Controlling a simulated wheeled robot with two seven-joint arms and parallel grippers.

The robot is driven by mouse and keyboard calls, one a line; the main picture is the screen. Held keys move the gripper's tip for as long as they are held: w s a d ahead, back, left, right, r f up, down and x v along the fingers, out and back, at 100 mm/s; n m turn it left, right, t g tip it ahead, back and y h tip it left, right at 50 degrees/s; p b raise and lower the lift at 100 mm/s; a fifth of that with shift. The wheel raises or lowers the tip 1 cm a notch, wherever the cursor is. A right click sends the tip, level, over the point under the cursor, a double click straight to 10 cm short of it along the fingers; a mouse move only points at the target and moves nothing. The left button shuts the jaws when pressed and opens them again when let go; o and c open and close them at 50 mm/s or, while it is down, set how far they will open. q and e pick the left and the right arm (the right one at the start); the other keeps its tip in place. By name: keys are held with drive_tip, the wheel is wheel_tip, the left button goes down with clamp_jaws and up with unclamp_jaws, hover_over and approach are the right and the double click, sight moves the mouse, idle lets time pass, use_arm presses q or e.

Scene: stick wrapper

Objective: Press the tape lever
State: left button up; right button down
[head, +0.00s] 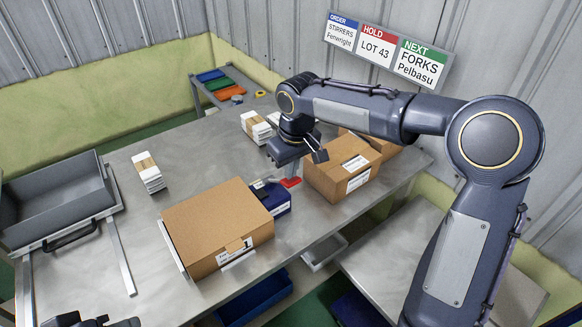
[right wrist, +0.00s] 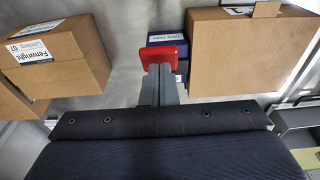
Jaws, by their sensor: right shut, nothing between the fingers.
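Part of my left gripper (head: 92,321) shows at the bottom left edge, mostly cut off.
A large carton (head: 217,225) stands left of the dispenser, and a closed carton (head: 343,168) stands close on its right. White wrapped stacks (head: 147,170) (head: 256,126) lie further back. A grey tray (head: 55,200) is at the left. The back middle of the table is clear.

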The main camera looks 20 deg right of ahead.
drive_tip(key=shift+s+d+f+b, duration=0.1)
drive_tip(key=shift+s+f+b, duration=0.1)
drive_tip(key=shift+f+b, duration=0.55)
drive_tip(key=shift+s+r, duration=0.15)
drive_tip(key=shift+r, duration=0.2)
drive_tip(key=shift+f+t+b, duration=0.1)
drive_tip(key=shift+t+b, duration=0.2)
drive_tip(key=shift+b, duration=0.15)
drive_tip(key=s+d+f+t+y+b, duration=0.1)
drive_tip(key=s+f+t+b, duration=0.3)
drive_tip(key=b, duration=1.4)
wheel_tip(320, 180, down, 5)
drive_tip(key=shift+s+d+r+t+y, duration=0.15)
drive_tip(key=shift+s+d+t+y, duration=0.25)
drive_tip(key=shift+t+y, duration=0.15)
drive_tip(key=shift+s, duration=0.1)
